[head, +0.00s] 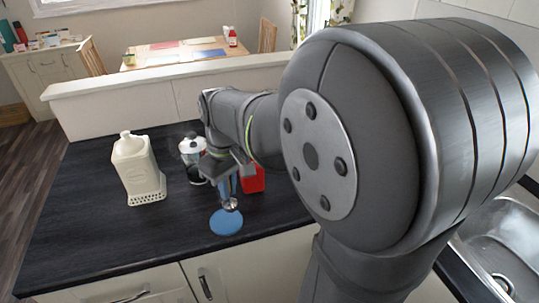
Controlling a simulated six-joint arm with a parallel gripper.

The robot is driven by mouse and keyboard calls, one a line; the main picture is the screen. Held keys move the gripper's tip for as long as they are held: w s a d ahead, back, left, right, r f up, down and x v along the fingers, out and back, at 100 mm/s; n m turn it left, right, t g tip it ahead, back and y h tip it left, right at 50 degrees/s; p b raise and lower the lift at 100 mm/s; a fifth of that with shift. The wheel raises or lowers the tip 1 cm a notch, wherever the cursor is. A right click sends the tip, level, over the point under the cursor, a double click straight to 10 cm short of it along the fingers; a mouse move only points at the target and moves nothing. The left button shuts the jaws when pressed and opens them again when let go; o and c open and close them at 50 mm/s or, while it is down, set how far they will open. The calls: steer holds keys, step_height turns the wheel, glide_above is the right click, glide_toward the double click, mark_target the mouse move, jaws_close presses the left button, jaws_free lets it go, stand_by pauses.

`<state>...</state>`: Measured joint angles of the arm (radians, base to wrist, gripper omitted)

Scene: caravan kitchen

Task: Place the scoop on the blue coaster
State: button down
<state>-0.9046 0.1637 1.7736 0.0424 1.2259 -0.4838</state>
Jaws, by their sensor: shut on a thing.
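The scoop (231,204) has a silver bowl, which shows at its lower end, and a blue handle running up between the fingers. My gripper (229,173) points down and is shut on the scoop's handle, partly hidden by my wrist. The blue coaster (226,224) is a flat round disc on the dark counter near its front edge. In the head view the scoop's bowl overlaps the coaster's back edge. I cannot tell whether it touches the coaster or hangs above it.
A cream bottle-shaped holder (135,168) stands at left on the dark counter (90,235). A silver and black moka pot (193,158) stands just behind and left of my gripper. A red object (253,181) is close on its right. A sink (497,250) is at right.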

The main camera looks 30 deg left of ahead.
mark_target(224, 206)
steer(key=shift+s+a+f, duration=0.3)
steer(key=shift+a+f, duration=0.2)
steer(key=shift+a, duration=0.3)
steer(key=shift+f, duration=2)
steer(key=shift+f, duration=0.2)
steer(key=c, duration=1.5)
jaws_free()
steer(key=shift+r, duration=0.1)
step_height(224, 206, up, 12)
steer(key=shift+w, duration=0.25)
